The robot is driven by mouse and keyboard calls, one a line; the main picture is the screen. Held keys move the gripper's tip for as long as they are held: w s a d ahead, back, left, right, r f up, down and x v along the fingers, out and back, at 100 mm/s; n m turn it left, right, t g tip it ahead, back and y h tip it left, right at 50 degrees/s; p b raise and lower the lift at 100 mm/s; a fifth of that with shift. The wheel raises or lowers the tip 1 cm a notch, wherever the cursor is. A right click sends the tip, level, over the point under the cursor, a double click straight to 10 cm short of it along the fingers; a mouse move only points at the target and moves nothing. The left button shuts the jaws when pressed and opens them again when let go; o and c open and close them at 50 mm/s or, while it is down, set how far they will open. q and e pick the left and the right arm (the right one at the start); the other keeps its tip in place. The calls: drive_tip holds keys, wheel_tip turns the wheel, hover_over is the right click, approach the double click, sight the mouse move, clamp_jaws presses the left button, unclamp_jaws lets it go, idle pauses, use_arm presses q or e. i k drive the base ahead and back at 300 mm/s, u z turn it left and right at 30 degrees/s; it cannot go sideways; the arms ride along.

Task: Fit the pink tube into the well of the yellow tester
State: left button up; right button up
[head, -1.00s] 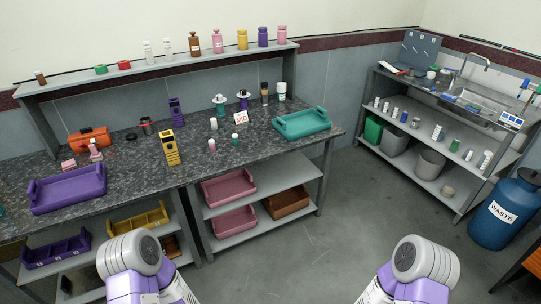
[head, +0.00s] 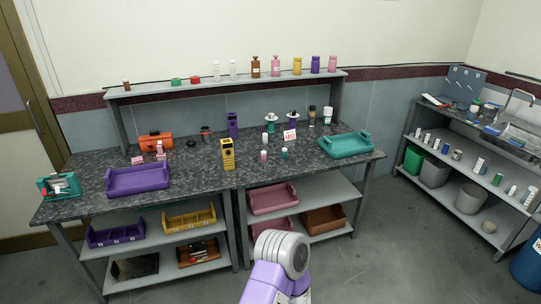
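The yellow tester (head: 228,155) stands upright on the dark speckled bench, near the middle of its front half. Its well cannot be made out at this size. A small pink tube (head: 263,158) stands on the bench just right of the tester, apart from it. Neither of my grippers is in view; only a purple and grey arm link of mine shows at the bottom.
A purple tray (head: 138,180) lies left of the tester and a teal tray (head: 346,145) lies right. A teal-based tube (head: 284,154) and a white sign (head: 290,136) stand near the pink tube. Pink blocks (head: 160,150) sit by an orange box (head: 156,140). Bare bench lies before the tester.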

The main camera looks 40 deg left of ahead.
sight(228, 161)
drive_tip(key=u, duration=0.4)
drive_tip(key=i, duration=1.95)
drive_tip(key=u, duration=1.75)
drive_tip(key=i, duration=0.85)
drive_tip(key=u, duration=0.9)
